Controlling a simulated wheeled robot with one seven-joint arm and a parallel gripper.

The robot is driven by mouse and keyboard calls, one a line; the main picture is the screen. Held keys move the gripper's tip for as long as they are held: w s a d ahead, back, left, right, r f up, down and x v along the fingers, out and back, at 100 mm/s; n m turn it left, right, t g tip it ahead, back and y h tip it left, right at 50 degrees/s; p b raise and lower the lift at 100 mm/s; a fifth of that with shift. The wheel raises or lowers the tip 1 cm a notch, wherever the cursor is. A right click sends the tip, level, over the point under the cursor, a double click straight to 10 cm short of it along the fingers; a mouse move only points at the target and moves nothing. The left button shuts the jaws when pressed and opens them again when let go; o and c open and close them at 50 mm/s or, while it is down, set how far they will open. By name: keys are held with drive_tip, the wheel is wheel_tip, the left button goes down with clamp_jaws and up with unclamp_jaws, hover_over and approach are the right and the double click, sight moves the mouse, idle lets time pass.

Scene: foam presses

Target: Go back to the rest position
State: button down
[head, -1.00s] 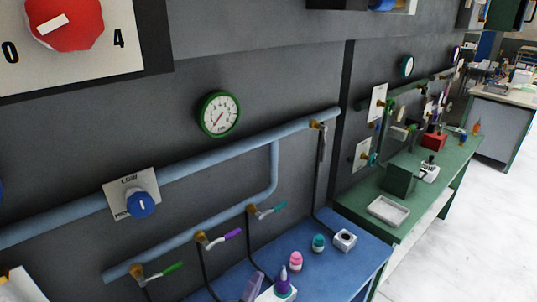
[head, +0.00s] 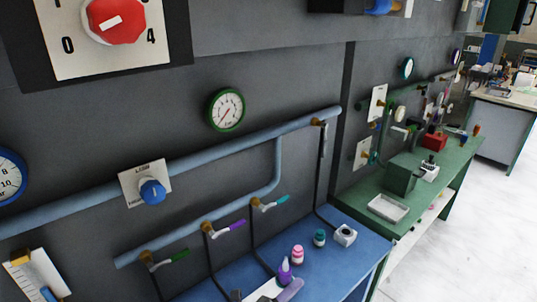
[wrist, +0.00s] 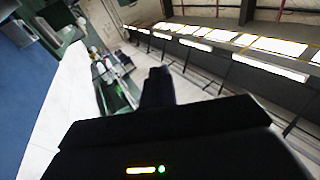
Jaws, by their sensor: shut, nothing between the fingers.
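My gripper (wrist: 158,86) shows in the wrist view as a dark shape at the centre, its fingers together with nothing held. It is tilted and points out over the room, apart from any object. The head view does not show my gripper.
In the head view a blue bench (head: 335,262) with small bottles stands below a wall pipe (head: 200,165) with several coloured valve levers. A green bench (head: 440,190) with a white tray (head: 388,208) stands beyond it. The pale floor (head: 470,235) at the right is clear.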

drive_tip(key=s+d+f+m+g+y, duration=0.3)
drive_tip(key=s+d+m+g+y, duration=0.25)
drive_tip(key=m+g, duration=0.5)
drive_tip(key=s+d+f+m+g+y, duration=0.3)
drive_tip(key=s+d+m+g+y, duration=0.3)
drive_tip(key=m, duration=0.8)
drive_tip(key=w+a+r+m+t+y, duration=0.1)
drive_tip(key=w+r+m+t+y, duration=0.1)
drive_tip(key=m, duration=0.6)
drive_tip(key=w+r+m+t+y, duration=0.2)
drive_tip(key=r+m+t+y, duration=0.2)
drive_tip(key=r+m+y, duration=0.2)
drive_tip(key=shift+w+a+r+m+y, duration=0.35)
drive_tip(key=shift+w+a+r+m, duration=0.1)
drive_tip(key=shift+m, duration=0.8)
